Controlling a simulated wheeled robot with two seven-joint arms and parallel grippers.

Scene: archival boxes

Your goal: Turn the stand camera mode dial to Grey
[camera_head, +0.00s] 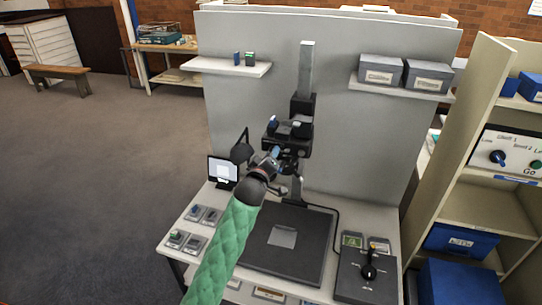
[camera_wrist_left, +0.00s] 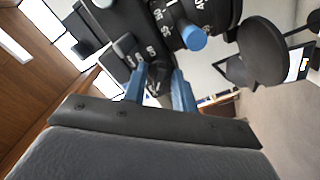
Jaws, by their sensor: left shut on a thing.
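The stand camera (camera_head: 288,136) is a black unit on a grey upright column, above a dark baseboard. My left gripper (camera_head: 276,153) reaches up to its front from below. In the left wrist view, the two blue fingers of my left gripper (camera_wrist_left: 160,88) are shut on a small dark part (camera_wrist_left: 158,73) of the camera between them. A black dial with white marks (camera_wrist_left: 165,20) is just beyond the fingers. A blue round knob (camera_wrist_left: 193,38) sits beside it, apart from the fingers. I cannot read the word Grey or tell which mode is set. My right gripper is out of view.
A shelf (camera_head: 225,68) and grey boxes (camera_head: 380,70) are on the panel behind. A cream cabinet (camera_head: 480,200) stands right.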

